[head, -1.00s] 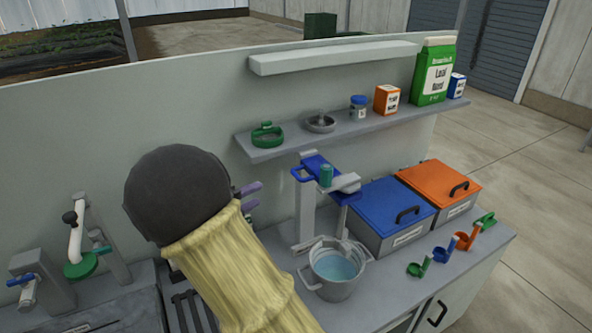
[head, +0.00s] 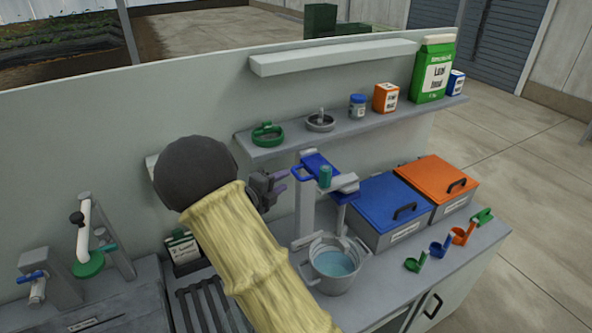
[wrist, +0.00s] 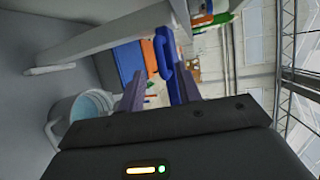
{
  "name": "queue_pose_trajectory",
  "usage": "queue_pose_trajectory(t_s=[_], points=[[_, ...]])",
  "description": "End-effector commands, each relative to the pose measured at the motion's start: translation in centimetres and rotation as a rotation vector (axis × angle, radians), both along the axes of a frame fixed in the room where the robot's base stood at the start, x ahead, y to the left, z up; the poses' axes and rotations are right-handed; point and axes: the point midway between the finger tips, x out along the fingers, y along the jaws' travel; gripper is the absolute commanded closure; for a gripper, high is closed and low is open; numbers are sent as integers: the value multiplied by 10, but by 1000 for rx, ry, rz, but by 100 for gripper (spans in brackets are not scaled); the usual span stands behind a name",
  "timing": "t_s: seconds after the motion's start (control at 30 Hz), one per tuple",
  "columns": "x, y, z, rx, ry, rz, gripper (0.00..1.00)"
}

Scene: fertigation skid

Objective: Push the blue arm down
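The blue arm (head: 320,163) is a flat lever with a looped handle on top of a grey stand, above a metal bucket of water. It sits roughly level, sloping slightly. My gripper (head: 282,181) is just left of the loop and slightly lower, with its purple fingers pointing toward it. In the wrist view the fingers (wrist: 156,76) stand apart with nothing clamped between them. The blue arm (wrist: 168,58) shows just beyond them, beside the right finger. I cannot tell whether they touch. A teal cylinder (head: 325,176) is beside the lever.
A shelf (head: 350,129) with containers runs behind. A white tap (head: 83,232) stands at left.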

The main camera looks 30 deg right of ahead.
Motion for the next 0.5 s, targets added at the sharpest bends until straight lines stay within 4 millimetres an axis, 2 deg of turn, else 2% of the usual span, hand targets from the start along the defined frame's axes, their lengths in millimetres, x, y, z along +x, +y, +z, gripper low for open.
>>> queue_pose_trajectory(t_s=[0.3, 0.5], points=[[22, -49, -7, 0, 1, -2, 66], [28, -62, -12, 0, 1, 0, 66]])
